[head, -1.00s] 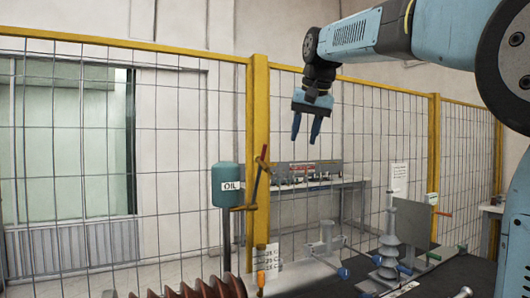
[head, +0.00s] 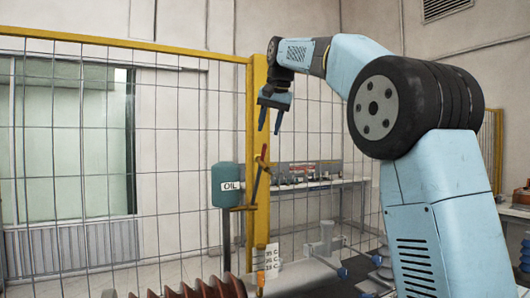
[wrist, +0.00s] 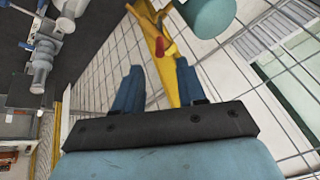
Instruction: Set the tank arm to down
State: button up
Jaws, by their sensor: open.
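The teal tank marked OIL (head: 226,184) stands on a post left of the yellow fence post. Beside it, a thin dark arm with a red tip (head: 263,154) points up, leaning slightly right, from an orange-brown fitting (head: 243,208) at its lower end. My gripper (head: 270,125) is open and empty, with its fingers pointing down above the red tip and apart from it. In the wrist view, the red tip (wrist: 170,50) shows beyond and between the open fingers (wrist: 158,82). Part of the tank (wrist: 208,14) shows at the top there.
A yellow-framed mesh fence (head: 110,45) runs behind the tank. A ribbed reddish-brown bushing (head: 205,288) lies at the bottom of the head view, near a white label card (head: 272,261). A bench (head: 335,184) stands beyond the fence. My arm hides the right side.

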aim_at(266, 145)
jog(key=x, duration=0.9)
jog(key=shift+c, duration=0.4)
grip_shut()
jog(key=shift+d, duration=0.1)
